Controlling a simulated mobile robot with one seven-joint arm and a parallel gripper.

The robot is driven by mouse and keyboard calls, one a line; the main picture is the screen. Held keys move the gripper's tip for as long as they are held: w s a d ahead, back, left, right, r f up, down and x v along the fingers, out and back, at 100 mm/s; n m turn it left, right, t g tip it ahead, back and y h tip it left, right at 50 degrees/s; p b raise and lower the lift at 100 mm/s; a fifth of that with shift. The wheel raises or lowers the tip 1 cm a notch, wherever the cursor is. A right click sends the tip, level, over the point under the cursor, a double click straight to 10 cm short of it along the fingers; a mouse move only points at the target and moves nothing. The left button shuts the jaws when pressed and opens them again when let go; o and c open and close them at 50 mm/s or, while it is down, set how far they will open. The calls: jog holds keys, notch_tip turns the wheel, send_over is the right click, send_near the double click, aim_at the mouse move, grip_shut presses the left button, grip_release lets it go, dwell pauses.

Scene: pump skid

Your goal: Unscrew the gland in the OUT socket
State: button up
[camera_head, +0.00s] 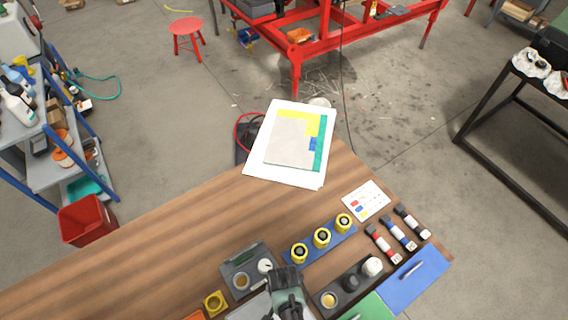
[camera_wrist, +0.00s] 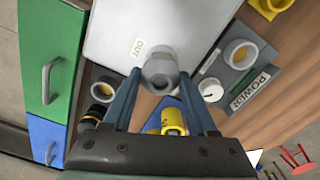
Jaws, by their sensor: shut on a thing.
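The gland (camera_wrist: 159,70) is a grey metal fitting with a round cap, in the middle of the wrist view. It sits at the edge of a white box (camera_wrist: 185,25), beside the label OUT (camera_wrist: 138,47). My gripper (camera_wrist: 160,76) has its two blue fingers on either side of the gland, shut on it. The socket itself is hidden behind the gland. In the head view my gripper's dark wrist (camera_head: 287,282) is at the bottom centre and hides the gland; only a little of the white box (camera_head: 250,309) shows.
A grey POWER unit (camera_head: 240,283) stands close by on the wooden bench. A blue rack (camera_head: 312,250) holds three yellow-ringed parts. Red, blue and black cylinders (camera_head: 397,233) lie to the right. A blue drawer (camera_head: 415,287) and a green one are at the front.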

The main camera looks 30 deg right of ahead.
jog(key=n, duration=0.2)
jog(key=shift+n, duration=0.3)
jog(key=shift+s, duration=0.1)
jog(key=o, duration=1.4)
jog(key=shift+r, duration=0.1)
notch_tip(320, 180, up, 13)
jog(key=shift+b, duration=0.4)
